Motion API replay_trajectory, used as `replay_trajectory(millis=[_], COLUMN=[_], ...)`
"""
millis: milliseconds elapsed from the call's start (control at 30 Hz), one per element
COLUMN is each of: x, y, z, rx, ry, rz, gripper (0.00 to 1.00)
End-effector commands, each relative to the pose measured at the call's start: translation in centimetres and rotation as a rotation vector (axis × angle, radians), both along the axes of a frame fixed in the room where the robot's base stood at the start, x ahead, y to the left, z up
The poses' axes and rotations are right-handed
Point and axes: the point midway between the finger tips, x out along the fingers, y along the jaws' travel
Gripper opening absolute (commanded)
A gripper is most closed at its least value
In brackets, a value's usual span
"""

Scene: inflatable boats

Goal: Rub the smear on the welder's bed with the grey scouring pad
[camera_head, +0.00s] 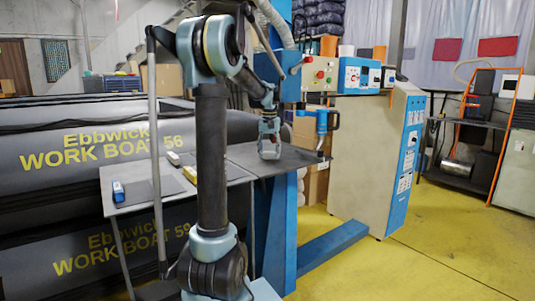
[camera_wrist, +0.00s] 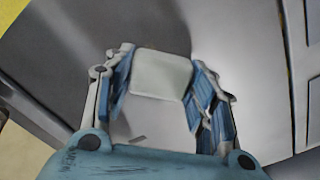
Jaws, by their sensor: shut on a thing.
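My gripper (camera_head: 269,150) is low over the welder's bed (camera_head: 302,158), a dark grey flat plate beside the blue column. In the wrist view my gripper (camera_wrist: 162,92) has its blue fingers closed on the sides of a pale grey block, the scouring pad (camera_wrist: 161,74). The bed (camera_wrist: 236,58) lies beneath it as a grey surface. A small dark mark (camera_wrist: 137,139) shows between the fingers; I cannot tell whether it is the smear. I cannot tell whether the pad touches the bed. The pad is not distinct in the head view.
A side table (camera_head: 135,208) adjoins the bed on the left, with a blue-and-white item (camera_head: 118,191), a yellowish block (camera_head: 173,158) and another small block (camera_head: 190,173). A blue-handled part (camera_head: 322,122) hangs at the bed's right. A control cabinet (camera_head: 372,140) stands farther right.

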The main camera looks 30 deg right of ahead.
Motion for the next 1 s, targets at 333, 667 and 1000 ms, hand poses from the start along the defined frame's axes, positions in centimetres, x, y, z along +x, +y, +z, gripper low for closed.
replay_trajectory(millis=[333,667,1000], x=[0.0,0.0,0.1], y=[0.0,0.0,-1.2], z=[-0.6,-1.1,-1.0], rx=[0.0,0.0,0.0], ry=[0.0,0.0,0.0], rz=[0.0,0.0,-0.001], gripper=[0.28,0.28,0.28])
